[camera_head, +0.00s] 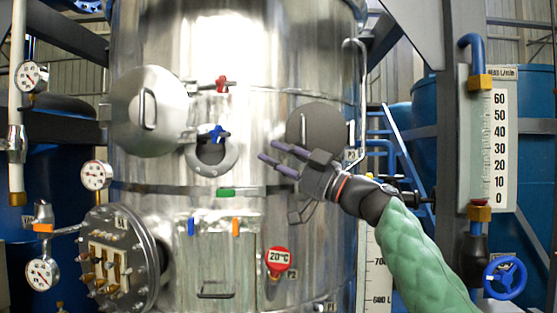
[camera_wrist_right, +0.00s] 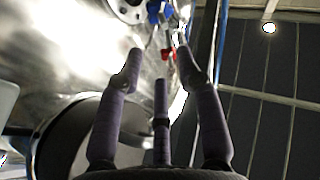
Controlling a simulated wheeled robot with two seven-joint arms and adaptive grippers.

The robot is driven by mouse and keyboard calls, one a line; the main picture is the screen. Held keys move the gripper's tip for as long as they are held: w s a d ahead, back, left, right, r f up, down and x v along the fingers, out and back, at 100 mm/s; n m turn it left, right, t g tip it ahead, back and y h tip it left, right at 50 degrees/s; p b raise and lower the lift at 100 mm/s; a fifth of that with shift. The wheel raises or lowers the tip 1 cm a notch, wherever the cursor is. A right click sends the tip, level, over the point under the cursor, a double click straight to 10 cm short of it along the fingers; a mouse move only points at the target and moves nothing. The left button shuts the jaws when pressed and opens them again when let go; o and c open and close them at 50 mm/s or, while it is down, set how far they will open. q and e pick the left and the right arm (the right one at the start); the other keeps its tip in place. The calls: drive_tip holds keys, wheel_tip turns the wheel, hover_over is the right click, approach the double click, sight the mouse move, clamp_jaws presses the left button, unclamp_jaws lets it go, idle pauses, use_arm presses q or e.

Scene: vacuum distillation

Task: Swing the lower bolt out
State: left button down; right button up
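A blue-handled bolt (camera_head: 217,133) sits at the top of a round flanged port (camera_head: 230,160) on the steel vessel. A red-handled bolt (camera_head: 222,84) sits above it. Both show near the top of the right wrist view, the blue handle (camera_wrist_right: 160,12) and the red handle (camera_wrist_right: 168,52). Which one the task calls the lower bolt is not labelled; the blue one is lower in the head view. My right gripper (camera_head: 268,158) is open and empty, to the right of the port and apart from both handles. Its fingers (camera_wrist_right: 160,70) are spread in the wrist view. My left gripper is out of view.
A round lid (camera_head: 150,110) with a handle stands left of the port. Another dark round cover (camera_head: 318,125) is behind my right gripper. A bolted flange (camera_head: 122,255), gauges (camera_head: 96,176) and a red 20°C dial (camera_head: 278,260) are around. A flow meter (camera_head: 500,140) stands right.

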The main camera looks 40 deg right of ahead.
drive_tip(key=shift+s+f, duration=0.15)
drive_tip(key=shift+s, duration=0.1)
